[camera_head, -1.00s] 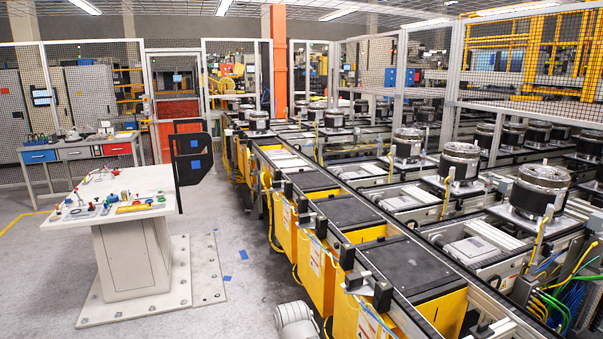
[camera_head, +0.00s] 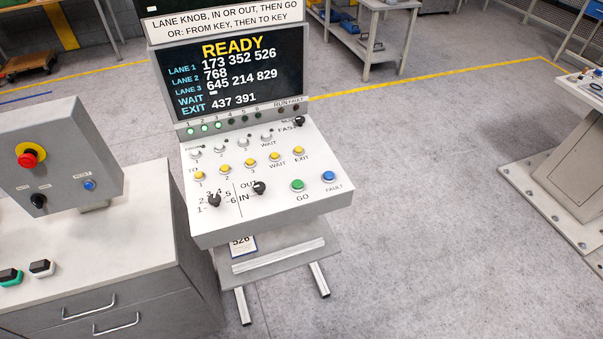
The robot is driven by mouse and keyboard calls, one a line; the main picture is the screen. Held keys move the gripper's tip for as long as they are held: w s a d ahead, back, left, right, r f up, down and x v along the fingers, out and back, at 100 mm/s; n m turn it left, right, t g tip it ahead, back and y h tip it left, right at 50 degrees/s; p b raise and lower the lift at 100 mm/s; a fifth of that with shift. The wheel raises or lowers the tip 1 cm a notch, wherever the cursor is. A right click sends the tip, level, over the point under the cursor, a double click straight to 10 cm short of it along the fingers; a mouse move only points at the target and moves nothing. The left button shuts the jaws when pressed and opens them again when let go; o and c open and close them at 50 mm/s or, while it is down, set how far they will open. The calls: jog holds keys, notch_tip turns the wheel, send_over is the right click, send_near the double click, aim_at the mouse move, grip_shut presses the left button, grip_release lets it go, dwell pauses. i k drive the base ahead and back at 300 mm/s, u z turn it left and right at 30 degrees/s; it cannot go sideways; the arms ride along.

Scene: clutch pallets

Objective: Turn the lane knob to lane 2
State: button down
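The lane knob (camera_head: 214,201) is a small black knob at the lower left of the sloped white control panel (camera_head: 225,232). Numbers 1 to 6 are printed around it. It is too small to tell which number it points at. A second black knob (camera_head: 260,188), marked OUT and IN, sits just to its right. The screen (camera_head: 232,80) above reads READY, with lane 1 at 173 352 526, lane 2 at 768 and lane 3 at 645 214 829. My gripper is not in view.
Yellow keys (camera_head: 250,162), a green GO button (camera_head: 297,185) and a blue FAULT button (camera_head: 329,176) share the panel. A grey cabinet (camera_head: 110,260) with an emergency stop box (camera_head: 62,160) stands close at left. The floor (camera_head: 420,200) to the right is clear.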

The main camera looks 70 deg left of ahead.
aim_at(214, 198)
jog(key=u, duration=2.95)
